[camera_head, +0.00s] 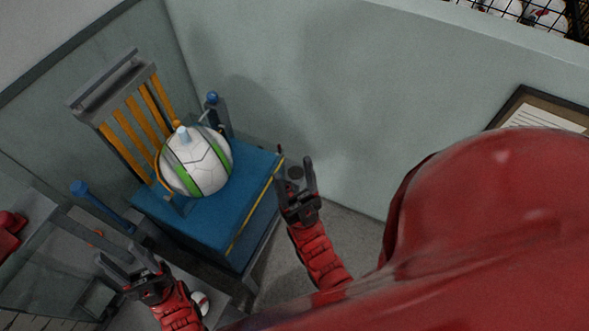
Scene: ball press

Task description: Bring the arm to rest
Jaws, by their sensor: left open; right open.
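My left gripper (128,266) is at the lower left, open and empty, in front of the blue bench. My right gripper (296,178) is open and empty, just past the right edge of the blue bench. A white ball with green stripes and dark lines (207,157) sits on the blue bench top (196,219), under a pale blue tip and beside a grey frame with yellow bars (128,134). Neither gripper touches the ball. My red body covers much of the lower right.
A blue-ended lever (84,191) sticks out left of the bench. Another blue knob (212,98) stands behind the ball. A small white-and-red ball (201,303) lies beside my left forearm. A framed sheet (541,112) and a wire basket with balls (543,14) are at the right.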

